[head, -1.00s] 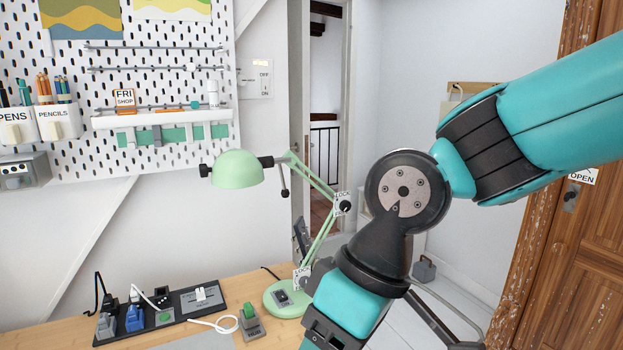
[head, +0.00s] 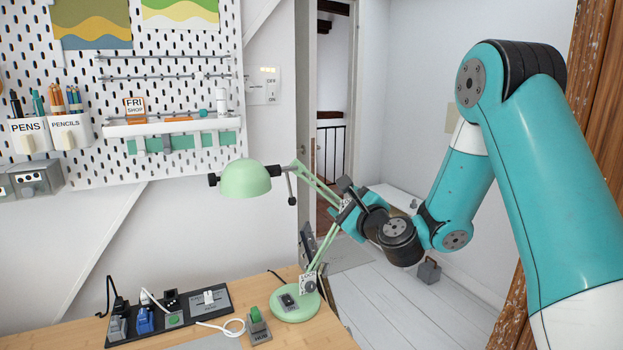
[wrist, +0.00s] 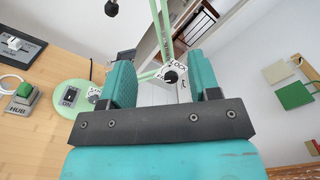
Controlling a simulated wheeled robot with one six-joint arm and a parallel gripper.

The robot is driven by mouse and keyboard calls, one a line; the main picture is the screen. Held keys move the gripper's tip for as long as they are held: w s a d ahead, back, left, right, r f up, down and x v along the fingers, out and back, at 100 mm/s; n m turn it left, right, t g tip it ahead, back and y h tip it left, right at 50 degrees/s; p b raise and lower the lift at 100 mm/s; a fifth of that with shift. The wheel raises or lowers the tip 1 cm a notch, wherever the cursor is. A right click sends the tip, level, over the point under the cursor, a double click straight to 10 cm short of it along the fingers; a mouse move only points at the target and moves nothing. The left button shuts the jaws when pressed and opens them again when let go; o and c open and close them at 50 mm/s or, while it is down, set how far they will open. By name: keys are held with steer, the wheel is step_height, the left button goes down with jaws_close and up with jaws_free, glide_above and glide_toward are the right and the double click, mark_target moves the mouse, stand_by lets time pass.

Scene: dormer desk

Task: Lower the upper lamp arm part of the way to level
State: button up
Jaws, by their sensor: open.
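The green desk lamp has a rounded shade (head: 246,179) at the left end of its upper lamp arm (head: 318,184). That arm slopes from the shade side down to the right, to the elbow joint. The lower lamp arm (head: 321,247) rises from the round base (head: 292,306). My gripper (head: 348,203) is at the elbow, partly covering it in the head view. In the wrist view, my gripper (wrist: 160,64) is open, and the elbow knob (wrist: 172,75) with its LOCK label shows between the fingers. Contact cannot be told. The upper lamp arm (wrist: 162,28) runs upward there.
A power strip (head: 170,312) with plugs and a HUB box (head: 257,328) stand on the wooden desk left of the base. A pegboard (head: 110,90) hangs behind. A dark flat device (head: 308,243) stands behind the lower arm.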

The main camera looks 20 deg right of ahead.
mark_target(313, 181)
steer(key=w+p, duration=0.3)
steer(key=w, duration=0.2)
steer(key=w+p, duration=0.4)
steer(key=w, duration=0.1)
steer(key=w+p, duration=0.4)
steer(key=w, duration=0.1)
steer(key=shift+a+r, duration=0.15)
steer(key=shift+a, duration=0.25)
steer(key=shift+w+p, duration=0.3)
steer(key=shift+w, duration=0.45)
